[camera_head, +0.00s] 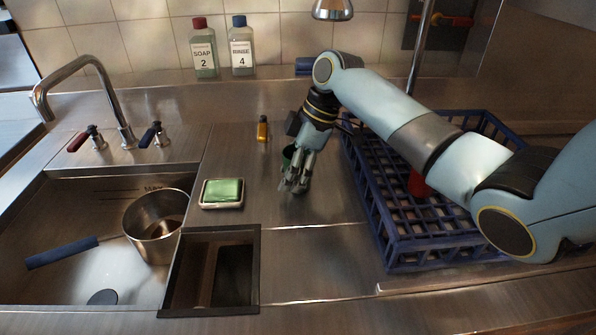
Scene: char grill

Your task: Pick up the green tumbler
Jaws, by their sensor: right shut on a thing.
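The green tumbler (288,155) stands on the steel counter, near the middle of the view, mostly hidden behind my right gripper. Only a dark green part of it shows at the gripper's left side. My right gripper (294,186) points down at the tumbler, with its fingers shut on it. I cannot tell whether the tumbler is touching the counter or slightly raised. My left gripper is not in view.
A blue crate (388,262) stands at right under my right arm, with a red item (417,184) in it. A green sponge in a dish (222,192), a dark-rimmed opening (254,262) and a sink with a metal pot (150,245) lie left. Soap (204,50) and rinse (242,50) bottles stand behind.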

